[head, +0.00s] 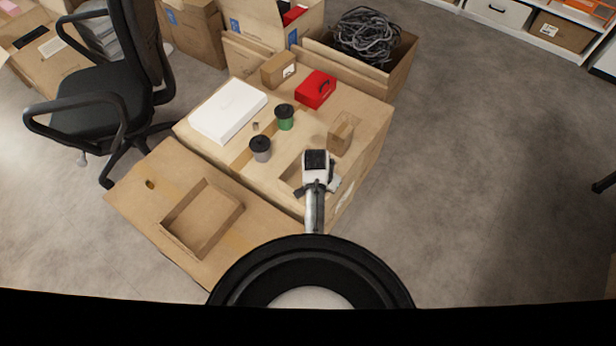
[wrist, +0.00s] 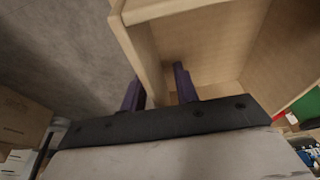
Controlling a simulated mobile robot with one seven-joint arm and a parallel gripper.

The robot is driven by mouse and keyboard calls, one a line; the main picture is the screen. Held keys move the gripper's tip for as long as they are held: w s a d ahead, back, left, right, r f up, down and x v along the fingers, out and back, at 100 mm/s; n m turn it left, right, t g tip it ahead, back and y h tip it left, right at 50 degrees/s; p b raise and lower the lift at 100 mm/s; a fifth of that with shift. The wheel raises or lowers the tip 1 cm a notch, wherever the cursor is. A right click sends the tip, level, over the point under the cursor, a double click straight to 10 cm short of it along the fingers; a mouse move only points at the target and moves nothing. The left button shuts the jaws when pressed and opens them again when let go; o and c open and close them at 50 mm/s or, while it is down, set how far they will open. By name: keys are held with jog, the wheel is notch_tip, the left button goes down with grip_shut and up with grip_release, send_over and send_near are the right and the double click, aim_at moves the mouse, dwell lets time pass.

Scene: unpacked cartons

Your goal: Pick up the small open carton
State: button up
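The small open carton (head: 341,132) is a plain brown box standing on top of the large carton (head: 375,125), near its right edge. In the head view my gripper (head: 318,160) is just left of and in front of it, with the fingers hard to make out. In the wrist view the carton (wrist: 215,35) fills the upper middle and right, and I see into it. My gripper's purple fingers (wrist: 158,82) are apart, with one carton wall between them. The left finger is outside the wall and the right finger is inside. A gap shows beside the right finger.
On the large carton are a grey cup (head: 260,149), a green cup (head: 284,117), a red case (head: 315,89), a white box (head: 228,111) and a closed brown box (head: 278,70). A shallow cardboard tray (head: 172,225) lies front left. Floor to the right is clear.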

grip_shut()
dwell(0.3)
